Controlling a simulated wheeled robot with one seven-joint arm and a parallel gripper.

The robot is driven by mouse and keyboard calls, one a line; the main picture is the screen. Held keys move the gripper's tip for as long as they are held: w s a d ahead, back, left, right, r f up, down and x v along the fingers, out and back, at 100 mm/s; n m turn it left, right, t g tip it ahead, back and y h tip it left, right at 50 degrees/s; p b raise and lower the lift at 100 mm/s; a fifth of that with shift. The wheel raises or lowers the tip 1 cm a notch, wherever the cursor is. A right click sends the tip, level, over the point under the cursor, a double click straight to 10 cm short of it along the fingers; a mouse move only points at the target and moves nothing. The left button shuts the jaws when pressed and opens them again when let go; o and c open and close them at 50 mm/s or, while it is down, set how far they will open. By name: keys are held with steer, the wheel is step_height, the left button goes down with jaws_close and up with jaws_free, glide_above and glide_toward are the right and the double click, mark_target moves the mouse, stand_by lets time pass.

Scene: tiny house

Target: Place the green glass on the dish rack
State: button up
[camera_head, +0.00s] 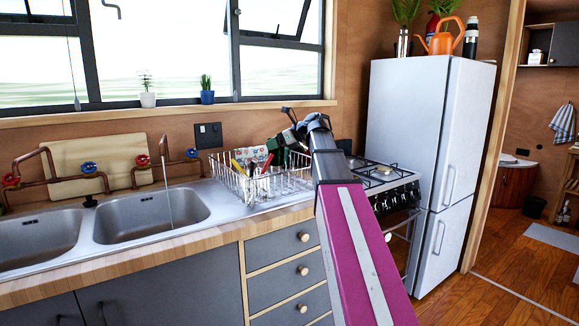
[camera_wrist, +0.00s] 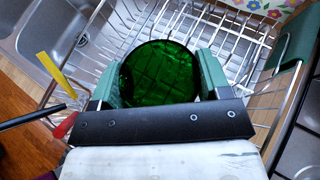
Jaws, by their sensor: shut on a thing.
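My gripper (camera_wrist: 160,76) is shut on the green glass (camera_wrist: 165,62), with one green finger on either side of it. In the wrist view the glass is seen end-on with the wires of the dish rack (camera_wrist: 232,40) behind it. In the head view my gripper (camera_head: 284,146) is over the white wire dish rack (camera_head: 289,186) on the counter right of the sinks. There the glass is hard to make out from the gripper. I cannot tell whether the glass touches the rack.
Yellow (camera_wrist: 57,70) and red (camera_wrist: 65,126) utensil handles stand at the rack's left side. A floral item (camera_wrist: 262,6) is at its back. A stove (camera_head: 380,178) is right of the rack, with a fridge (camera_head: 405,120) beyond. Sinks (camera_head: 150,214) lie left.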

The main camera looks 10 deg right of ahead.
steer(key=shift+s+d+f, duration=0.2)
steer(key=shift+d+f, duration=0.75)
steer(key=shift+f, duration=0.3)
steer(key=shift+s+d+f, duration=0.25)
steer(key=shift+d+f, duration=0.75)
steer(key=shift+f, duration=0.25)
steer(key=shift+s+d+f, duration=0.2)
steer(key=shift+d+f, duration=0.75)
steer(key=shift+f, duration=0.3)
steer(key=shift+f, duration=0.1)
steer(key=o, duration=1.1)
steer(key=v, duration=1.2)
